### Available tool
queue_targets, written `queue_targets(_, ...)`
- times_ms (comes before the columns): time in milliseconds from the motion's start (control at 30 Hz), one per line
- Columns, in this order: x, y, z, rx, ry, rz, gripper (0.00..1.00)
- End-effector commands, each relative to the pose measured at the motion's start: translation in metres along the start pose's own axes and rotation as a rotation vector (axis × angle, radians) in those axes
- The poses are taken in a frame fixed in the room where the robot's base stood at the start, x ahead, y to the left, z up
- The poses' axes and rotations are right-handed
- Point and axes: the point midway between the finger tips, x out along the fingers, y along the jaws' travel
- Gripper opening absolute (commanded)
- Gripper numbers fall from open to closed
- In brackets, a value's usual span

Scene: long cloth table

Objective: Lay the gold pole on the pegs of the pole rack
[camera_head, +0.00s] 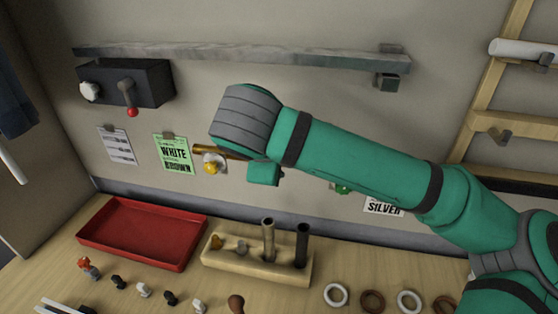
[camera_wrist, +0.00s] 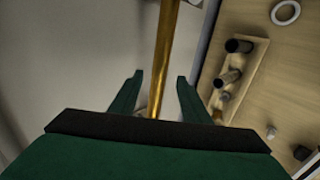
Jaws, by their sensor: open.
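The gold pole (camera_wrist: 166,40) runs lengthwise through the wrist view and passes between the two spread fingers of my gripper (camera_wrist: 160,76). The fingers stand apart from it on both sides. In the head view a short end of the gold pole (camera_head: 208,151) shows at the wall, left of my gripper (camera_head: 263,173). The rest of it is hidden behind my arm there.
A wooden block with upright dark cylinders (camera_head: 258,258) and a red tray (camera_head: 140,232) stand on the table below. Several small pieces and rings (camera_head: 336,295) lie in front. A grey shelf (camera_head: 240,57) and a dark lever box (camera_head: 125,83) are on the wall.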

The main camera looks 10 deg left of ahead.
Motion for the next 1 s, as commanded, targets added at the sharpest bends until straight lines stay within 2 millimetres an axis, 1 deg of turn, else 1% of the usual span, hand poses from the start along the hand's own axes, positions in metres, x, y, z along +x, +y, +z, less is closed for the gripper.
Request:
queue_targets(33,0.007,-0.001,0.001,0.001,-0.002,-0.002,0.43)
queue_targets(100,0.016,0.000,0.001,0.001,-0.001,-0.002,0.43)
queue_targets(200,0.023,0.000,0.000,0.001,0.000,-0.001,0.43)
queue_targets(467,0.025,0.000,0.000,0.000,0.001,0.000,0.43)
queue_targets(567,0.025,0.000,0.000,0.000,0.000,0.000,0.21)
queue_targets(600,0.025,0.000,0.000,0.000,0.000,0.000,0.12)
queue_targets(633,0.025,0.000,0.000,0.000,0.000,0.000,0.05)
queue_targets(667,0.025,0.000,0.000,0.000,0.000,0.000,0.00)
queue_targets(1000,0.022,0.003,0.000,0.001,0.001,0.002,0.00)
